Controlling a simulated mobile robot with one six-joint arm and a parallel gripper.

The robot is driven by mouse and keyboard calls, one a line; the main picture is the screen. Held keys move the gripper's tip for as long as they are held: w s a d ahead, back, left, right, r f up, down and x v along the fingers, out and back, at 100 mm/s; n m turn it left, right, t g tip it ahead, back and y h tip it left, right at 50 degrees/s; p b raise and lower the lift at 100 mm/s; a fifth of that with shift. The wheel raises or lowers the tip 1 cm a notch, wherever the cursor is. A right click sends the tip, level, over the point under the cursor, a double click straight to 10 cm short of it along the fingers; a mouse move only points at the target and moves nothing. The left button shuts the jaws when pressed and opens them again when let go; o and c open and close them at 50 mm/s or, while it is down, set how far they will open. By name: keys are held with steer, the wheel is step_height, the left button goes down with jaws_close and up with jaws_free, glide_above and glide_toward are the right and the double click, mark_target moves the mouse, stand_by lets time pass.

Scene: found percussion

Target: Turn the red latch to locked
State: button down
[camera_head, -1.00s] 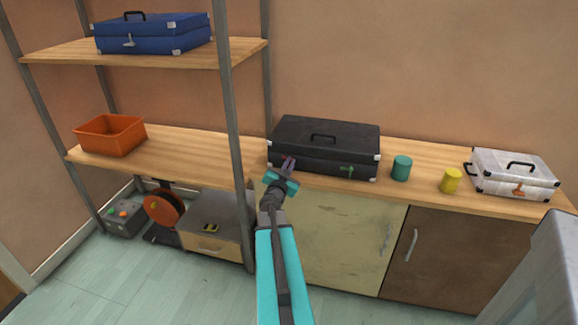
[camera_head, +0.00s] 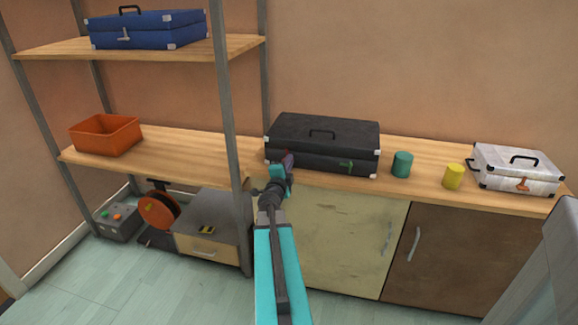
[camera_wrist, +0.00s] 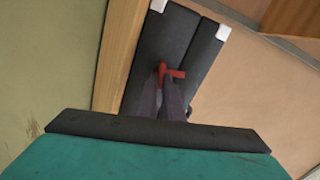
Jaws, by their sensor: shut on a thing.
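The red latch (camera_wrist: 174,74) is on the front of the black case (camera_head: 325,133), at its left part. In the wrist view it shows as a short red bar with a piece sticking out sideways. My gripper (camera_wrist: 163,78) is shut on the red latch, its two dark fingers close together at it. In the head view my gripper (camera_head: 288,160) is at the case's front left and hides the latch. A green latch (camera_head: 346,166) is on the same front, farther right. I cannot read any locked mark.
A teal cylinder (camera_head: 402,164), a yellow cylinder (camera_head: 453,176) and a white case (camera_head: 518,167) with an orange latch stand right on the counter. A shelf post (camera_head: 228,130) rises just left of my arm. An orange bin (camera_head: 105,135) and a blue case (camera_head: 147,29) are on the shelves.

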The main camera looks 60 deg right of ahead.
steer(key=shift+w+a+f+m+b, duration=0.15)
steer(key=shift+m+b, duration=0.2)
steer(key=shift+m, duration=0.25)
steer(key=shift+f+m+b, duration=0.15)
steer(key=shift+m+b, duration=0.15)
steer(key=shift+m, duration=0.3)
steer(key=c, duration=2)
jaws_free()
steer(key=shift+o, duration=0.4)
steer(key=shift+r, duration=0.1)
steer(key=p+v, duration=0.1)
steer(key=v, duration=0.2)
steer(key=p+v, duration=0.1)
steer(key=v, duration=0.2)
steer(key=shift+s+r, duration=0.15)
steer(key=shift+s, duration=0.1)
